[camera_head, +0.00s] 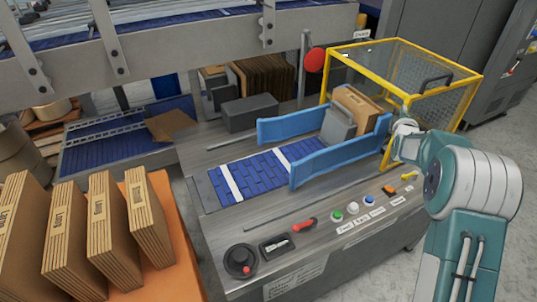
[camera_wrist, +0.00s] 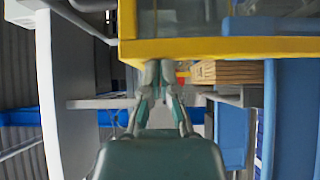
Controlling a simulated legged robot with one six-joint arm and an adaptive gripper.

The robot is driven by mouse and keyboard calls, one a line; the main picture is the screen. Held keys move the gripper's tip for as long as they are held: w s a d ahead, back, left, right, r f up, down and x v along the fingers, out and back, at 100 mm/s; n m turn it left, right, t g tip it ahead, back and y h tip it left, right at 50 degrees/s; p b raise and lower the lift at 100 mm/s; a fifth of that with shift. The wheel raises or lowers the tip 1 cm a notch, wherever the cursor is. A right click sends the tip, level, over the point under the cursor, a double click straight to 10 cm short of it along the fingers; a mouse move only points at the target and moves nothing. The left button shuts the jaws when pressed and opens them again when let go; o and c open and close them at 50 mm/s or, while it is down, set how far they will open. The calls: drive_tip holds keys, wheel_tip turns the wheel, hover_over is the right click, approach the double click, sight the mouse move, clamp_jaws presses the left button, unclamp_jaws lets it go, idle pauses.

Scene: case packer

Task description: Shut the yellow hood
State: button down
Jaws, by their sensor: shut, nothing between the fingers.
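The yellow hood (camera_head: 410,98) is a yellow frame with clear and mesh panels at the upper right of the head view. It has a dark handle (camera_head: 437,80) on its top. The hood stands over the far right end of the packing lane; I cannot tell how far open it is. In the wrist view a yellow bar of the hood (camera_wrist: 225,47) crosses the top. My gripper (camera_wrist: 161,66) is shut and empty, with its fingertips at the lower edge of that bar; I cannot tell if they touch. In the head view my arm hides the fingertips.
A cardboard case (camera_head: 357,108) sits between blue side guides (camera_head: 335,167) beside the hood. A control panel with buttons (camera_head: 353,208) runs along the front. A red round paddle (camera_head: 314,60) stands left of the hood. Several flat cartons (camera_head: 100,215) stand on an orange surface at lower left.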

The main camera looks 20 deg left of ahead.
drive_tip(key=shift+w+d+r, duration=0.1)
drive_tip(key=shift+w+d, duration=0.1)
drive_tip(key=shift+d, duration=0.05)
drive_tip(key=shift+d, duration=0.1)
idle(0.5)
